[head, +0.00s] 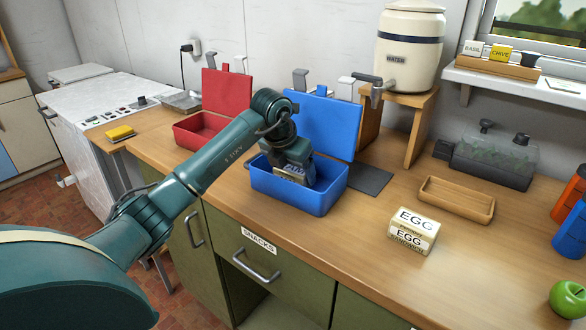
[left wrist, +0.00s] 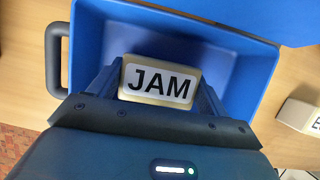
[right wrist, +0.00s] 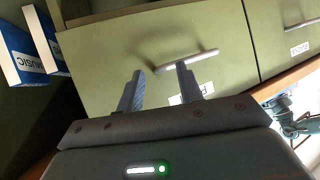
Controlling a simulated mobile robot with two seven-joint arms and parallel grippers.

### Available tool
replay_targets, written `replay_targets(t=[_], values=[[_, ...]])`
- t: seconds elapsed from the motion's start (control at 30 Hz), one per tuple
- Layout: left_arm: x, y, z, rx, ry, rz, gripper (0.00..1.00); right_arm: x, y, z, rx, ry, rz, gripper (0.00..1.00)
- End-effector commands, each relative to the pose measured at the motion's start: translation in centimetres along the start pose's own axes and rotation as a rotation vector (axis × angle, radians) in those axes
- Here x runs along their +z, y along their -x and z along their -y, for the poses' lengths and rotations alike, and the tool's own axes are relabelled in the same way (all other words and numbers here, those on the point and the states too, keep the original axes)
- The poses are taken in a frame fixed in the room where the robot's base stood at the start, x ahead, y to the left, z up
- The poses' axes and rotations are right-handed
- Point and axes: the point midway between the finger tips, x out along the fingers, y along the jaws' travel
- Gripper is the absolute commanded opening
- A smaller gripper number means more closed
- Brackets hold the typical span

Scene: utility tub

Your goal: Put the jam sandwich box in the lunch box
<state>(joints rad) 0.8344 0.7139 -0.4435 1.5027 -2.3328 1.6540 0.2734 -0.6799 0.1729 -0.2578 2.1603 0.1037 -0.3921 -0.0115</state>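The jam sandwich box (left wrist: 160,82) shows its JAM label in the left wrist view, between the two fingers of my left gripper (left wrist: 158,88). The fingers lie against its sides, so the gripper is shut on it. In the head view my left gripper (head: 290,176) reaches down into the blue lunch box (head: 300,199), which stands open with its lid raised behind. The jam box is inside the lunch box's walls; whether it touches the floor I cannot tell. My right gripper (right wrist: 158,90) is open and empty in front of a green drawer, outside the head view.
An egg sandwich box (head: 412,231) stands on the counter right of the blue lunch box. A red lunch box (head: 201,130) stands open to the left. A wooden tray (head: 456,200), a water dispenser (head: 408,50) and a green apple (head: 568,299) are further right.

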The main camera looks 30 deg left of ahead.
Motion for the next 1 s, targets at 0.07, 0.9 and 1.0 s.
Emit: replay_targets(t=[0.07,0.9,1.0], values=[[0.0,0.0,0.0,0.0,0.0,-0.001,0.83,0.0,0.0,0.0,0.0,-0.001,-0.001,0.36],[0.2,6.8,-0.1,0.003,-0.001,0.005,0.99,-0.2,0.1,0.0,0.0,0.002,-0.002,0.36],[0.3,8.8,-0.1,0.001,0.001,0.005,0.99,-0.2,0.1,0.0,0.0,0.002,-0.002,0.36]])
